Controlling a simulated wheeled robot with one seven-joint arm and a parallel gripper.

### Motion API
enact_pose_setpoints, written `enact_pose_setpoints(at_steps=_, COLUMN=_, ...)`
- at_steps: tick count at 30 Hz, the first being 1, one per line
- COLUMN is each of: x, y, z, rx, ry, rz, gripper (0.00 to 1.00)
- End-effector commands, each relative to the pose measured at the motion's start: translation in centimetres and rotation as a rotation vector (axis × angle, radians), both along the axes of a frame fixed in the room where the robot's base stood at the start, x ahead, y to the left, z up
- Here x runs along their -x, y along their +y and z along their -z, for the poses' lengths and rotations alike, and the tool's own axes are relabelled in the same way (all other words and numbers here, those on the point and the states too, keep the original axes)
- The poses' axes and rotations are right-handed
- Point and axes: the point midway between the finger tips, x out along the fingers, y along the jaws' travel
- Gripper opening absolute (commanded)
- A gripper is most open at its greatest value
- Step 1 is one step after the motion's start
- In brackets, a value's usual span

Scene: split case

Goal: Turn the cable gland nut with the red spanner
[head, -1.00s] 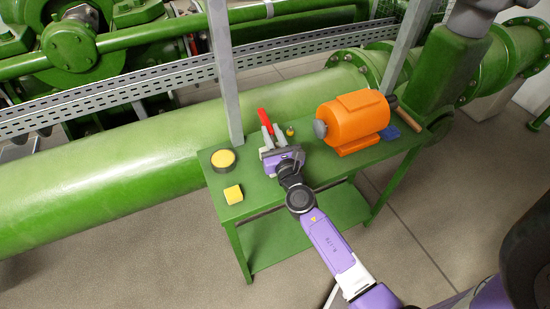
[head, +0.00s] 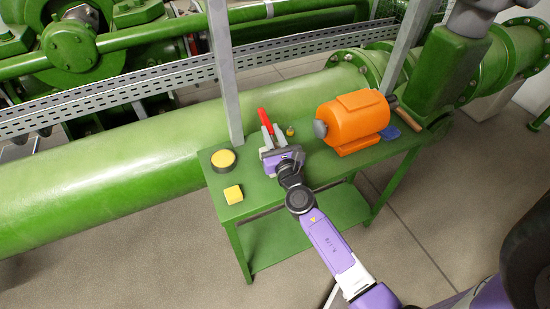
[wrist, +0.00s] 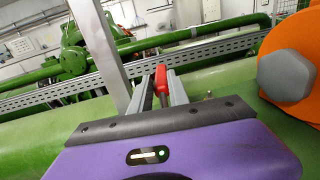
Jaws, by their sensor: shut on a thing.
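My gripper (head: 273,137) is above the green bench, its two grey fingers closed on the red spanner (head: 264,117). In the wrist view the spanner (wrist: 161,79) stands out between the fingertips (wrist: 161,92), its red end pointing away from me. The orange motor housing (head: 355,120) is on the bench to the right. A grey hexagonal nut, the cable gland nut (head: 320,129), sits on its left side and is large in the wrist view (wrist: 286,75). The spanner is apart from the nut, to its left. The spanner's far end is hidden by my gripper.
On the green bench (head: 258,195) are a round yellow-topped item (head: 223,159), a yellow block (head: 233,194), a small brass piece (head: 290,132), a blue cloth-like item (head: 390,132) and a wooden handle (head: 409,119). A grey post (head: 224,75) rises behind the bench.

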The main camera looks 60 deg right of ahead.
Motion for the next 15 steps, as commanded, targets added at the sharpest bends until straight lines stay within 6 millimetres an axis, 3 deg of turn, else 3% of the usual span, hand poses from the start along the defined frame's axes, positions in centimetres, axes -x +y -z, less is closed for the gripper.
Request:
enact_pose_setpoints(at_steps=6, x=0.1, y=0.0, z=0.2, rx=-0.003, ry=0.008, rz=-0.001, gripper=0.0)
enact_pose_setpoints(at_steps=15, x=0.0, y=0.0, z=-1.6, rx=-0.002, ry=0.006, rz=-0.001, gripper=0.0)
